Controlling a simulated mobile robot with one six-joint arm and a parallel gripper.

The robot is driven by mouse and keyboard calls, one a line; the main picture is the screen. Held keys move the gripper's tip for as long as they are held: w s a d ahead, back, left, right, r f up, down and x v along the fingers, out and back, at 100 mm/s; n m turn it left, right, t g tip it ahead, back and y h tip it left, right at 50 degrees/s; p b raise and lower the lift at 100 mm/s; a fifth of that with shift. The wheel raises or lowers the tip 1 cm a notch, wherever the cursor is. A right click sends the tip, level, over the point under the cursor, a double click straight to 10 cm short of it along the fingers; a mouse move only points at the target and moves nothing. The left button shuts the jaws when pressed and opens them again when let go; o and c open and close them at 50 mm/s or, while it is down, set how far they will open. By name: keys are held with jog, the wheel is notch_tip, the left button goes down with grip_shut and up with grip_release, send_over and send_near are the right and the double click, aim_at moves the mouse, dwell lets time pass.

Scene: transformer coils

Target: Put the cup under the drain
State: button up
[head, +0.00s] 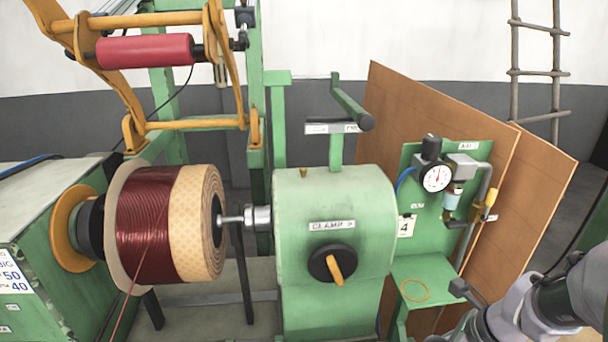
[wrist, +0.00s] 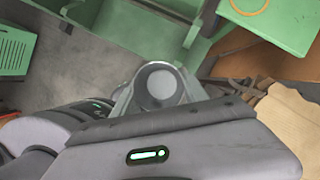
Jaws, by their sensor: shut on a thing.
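A pale grey round cup (wrist: 160,82) shows in the wrist view, its round opening facing the camera. My gripper (wrist: 158,98) is shut on it, with a grey finger on either side. In the head view my gripper (head: 470,305) is at the lower right, right of the small green shelf and below the air unit; I cannot make out the cup clearly there. The air unit has a round gauge (head: 436,178) and a pale blue bowl (head: 453,198). The drain appears to be at its underside (head: 456,222), above the shelf. The cup is apart from it.
An orange ring (head: 415,290) lies on the green shelf (head: 432,270); the shelf also shows in the wrist view (wrist: 285,25). Brown boards (head: 540,190) stand behind. The green clamp housing (head: 335,215) and the wire coil (head: 150,235) are to the left. A grey pipe runs beside the bowl.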

jog(key=w+a+f+n+g+h, duration=0.1)
jog(key=a+n, duration=0.3)
jog(key=n, duration=0.5)
jog(key=w+a+f+n+g+h, duration=0.1)
jog(key=w+a+f+n+g, duration=0.2)
jog(key=n, duration=0.6)
jog(key=w+a+f+n+g+h, duration=0.1)
jog(key=w+a+f+n+g, duration=0.1)
jog(key=a+n, duration=0.3)
jog(key=n+g, duration=0.1)
jog(key=n, duration=0.3)
jog(key=shift+w+a+g, duration=0.2)
jog(key=shift+w+g, duration=0.15)
jog(key=shift+g, duration=0.05)
jog(key=shift+r, duration=0.1)
